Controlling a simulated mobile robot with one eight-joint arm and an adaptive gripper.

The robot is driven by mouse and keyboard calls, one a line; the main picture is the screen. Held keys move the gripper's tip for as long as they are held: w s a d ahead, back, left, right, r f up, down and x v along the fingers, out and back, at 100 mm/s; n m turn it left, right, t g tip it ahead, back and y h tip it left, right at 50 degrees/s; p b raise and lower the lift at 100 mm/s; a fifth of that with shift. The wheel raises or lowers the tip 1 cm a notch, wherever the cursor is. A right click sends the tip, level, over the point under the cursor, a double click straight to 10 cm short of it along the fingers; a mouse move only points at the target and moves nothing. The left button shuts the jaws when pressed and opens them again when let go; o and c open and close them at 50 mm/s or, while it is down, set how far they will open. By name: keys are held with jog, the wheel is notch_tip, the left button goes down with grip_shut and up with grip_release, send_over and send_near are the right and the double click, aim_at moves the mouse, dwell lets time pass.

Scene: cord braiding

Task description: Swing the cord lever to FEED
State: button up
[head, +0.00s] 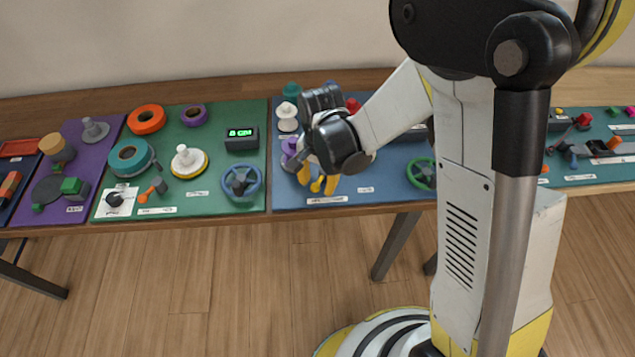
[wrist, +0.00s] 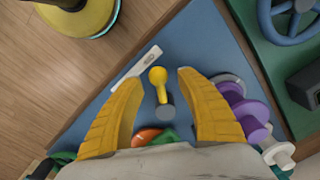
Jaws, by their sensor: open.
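The cord lever (wrist: 157,77) is a short yellow handle with a round knob, on a grey round pivot (wrist: 165,111) on the blue panel. In the wrist view it stands between the two yellow fingers of my gripper (wrist: 160,82), with a gap on both sides. My gripper is open and holds nothing. In the head view my gripper (head: 318,184) is low over the front left part of the blue panel (head: 285,200), and the lever's yellow knob (head: 316,187) shows between the fingers. A white label (wrist: 137,67) lies beside the lever; its text is too small to read.
Purple spools (wrist: 246,111) stand close beside my right finger in the wrist view, with a white spool (wrist: 278,153) beyond. An orange piece (wrist: 146,136) lies near the palm. A blue handwheel (head: 241,181) and a green-lit display box (head: 241,138) are on the green panel to the left.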

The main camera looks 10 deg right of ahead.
jog(key=shift+c, duration=0.5)
grip_shut()
jog(key=shift+s+d+n+b, duration=0.15)
jog(key=shift+d+n+b, duration=0.1)
jog(key=shift+n, duration=0.4)
jog(key=shift+s+d+n+b, duration=0.1)
jog(key=shift+d+n, duration=0.1)
jog(key=shift+n, duration=0.45)
jog(key=n, duration=0.2)
jog(key=d+n, duration=0.1)
jog(key=shift+s+d+n+b, duration=0.1)
jog(key=shift+d+n+b, duration=0.1)
jog(key=shift+n+b, duration=0.2)
jog(key=n, duration=0.1)
jog(key=d+n, duration=0.1)
jog(key=n, duration=0.1)
jog(key=shift+d, duration=0.1)
jog(key=shift+w+d+n+b, duration=0.15)
jog(key=shift+d+n+b, duration=0.1)
jog(key=shift+n, duration=0.6)
jog(key=shift+w+d+n+b, duration=0.1)
jog(key=shift+d+n, duration=0.15)
jog(key=shift+n, duration=0.6)
